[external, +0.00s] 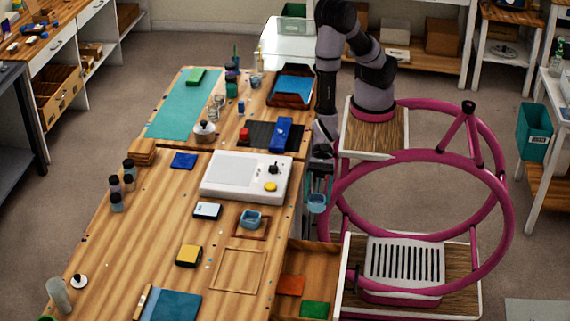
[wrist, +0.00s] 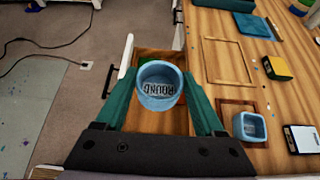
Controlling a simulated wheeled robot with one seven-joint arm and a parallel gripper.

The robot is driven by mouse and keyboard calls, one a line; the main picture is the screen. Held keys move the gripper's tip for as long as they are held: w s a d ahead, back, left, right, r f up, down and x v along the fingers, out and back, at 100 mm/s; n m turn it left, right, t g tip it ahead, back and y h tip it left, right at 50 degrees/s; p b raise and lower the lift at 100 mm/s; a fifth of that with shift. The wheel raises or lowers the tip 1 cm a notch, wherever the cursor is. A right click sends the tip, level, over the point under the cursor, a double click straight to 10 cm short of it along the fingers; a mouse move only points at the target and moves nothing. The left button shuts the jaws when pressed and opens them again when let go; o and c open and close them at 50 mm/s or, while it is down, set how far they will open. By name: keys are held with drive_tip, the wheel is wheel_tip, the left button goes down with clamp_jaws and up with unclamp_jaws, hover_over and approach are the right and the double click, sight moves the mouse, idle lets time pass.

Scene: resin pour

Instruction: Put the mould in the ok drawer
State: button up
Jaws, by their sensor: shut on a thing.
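My gripper (wrist: 158,84) has its teal fingers shut on a light-blue round mould (wrist: 158,98). The dark word "ROUND" shows inside the mould. In the external view the gripper (external: 318,184) holds the mould (external: 317,204) in the air off the right edge of the workbench. An open wooden drawer (external: 318,256) juts out from the bench, nearer the camera than the mould. I cannot read any drawer label.
A blue square mould (external: 251,219) stands in a small wooden frame on the bench (external: 130,255). Near it are an empty frame (external: 238,250), a yellow-and-black block (external: 188,255) and a white device (external: 246,177). Open floor (wrist: 55,60) shows beside the drawer.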

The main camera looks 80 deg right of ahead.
wheel_tip(320, 180, down, 25)
drive_tip(key=shift+f, duration=0.2)
idle(0.4)
drive_tip(key=shift+f, duration=0.1)
drive_tip(key=o, duration=1.4)
drive_tip(key=shift+c, duration=0.2)
drive_tip(key=shift+r, duration=0.2)
drive_tip(key=v, duration=0.3)
drive_tip(key=shift+r, duration=3.45)
